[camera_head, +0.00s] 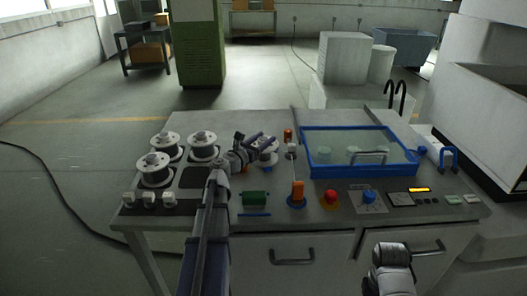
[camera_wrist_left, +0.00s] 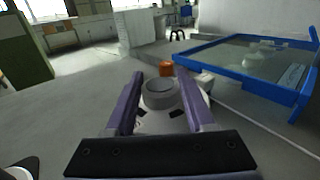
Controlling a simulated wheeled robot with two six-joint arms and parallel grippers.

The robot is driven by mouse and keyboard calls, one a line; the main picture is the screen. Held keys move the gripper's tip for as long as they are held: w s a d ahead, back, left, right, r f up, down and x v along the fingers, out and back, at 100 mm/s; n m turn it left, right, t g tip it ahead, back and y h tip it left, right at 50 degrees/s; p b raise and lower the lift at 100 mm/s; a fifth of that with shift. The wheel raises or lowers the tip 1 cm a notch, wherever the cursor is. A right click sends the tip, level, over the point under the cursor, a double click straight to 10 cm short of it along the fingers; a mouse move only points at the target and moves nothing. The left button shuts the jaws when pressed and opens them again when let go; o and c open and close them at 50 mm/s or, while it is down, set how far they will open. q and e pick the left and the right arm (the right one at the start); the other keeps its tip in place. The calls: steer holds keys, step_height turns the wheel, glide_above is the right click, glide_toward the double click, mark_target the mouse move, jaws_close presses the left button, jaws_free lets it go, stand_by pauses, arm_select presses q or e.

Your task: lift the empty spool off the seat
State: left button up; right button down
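A pale spool (camera_head: 269,157) with a round grey hub sits at the right end of the spool group on the bench, partly hidden behind my left gripper (camera_head: 259,145). In the left wrist view the spool's hub (camera_wrist_left: 160,94) lies between the two purple fingers of my left gripper (camera_wrist_left: 161,90), with its pale flange below. The fingers stand apart, close to the hub on both sides; whether they touch it cannot be told. The seat under the spool is hidden. My right arm shows at the bottom right in the head view; its fingers cannot be made out.
Several other spools (camera_head: 156,170) stand on dark seats at the left of the bench (camera_head: 270,225). A blue-framed tank (camera_head: 310,172) lies just right of the spool. Knobs and buttons (camera_head: 331,197) line the front.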

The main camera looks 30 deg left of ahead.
arm_select(q)
jaws_close()
stand_by(0.5)
step_height(320, 180, up, 10)
steer(key=p, duration=1)
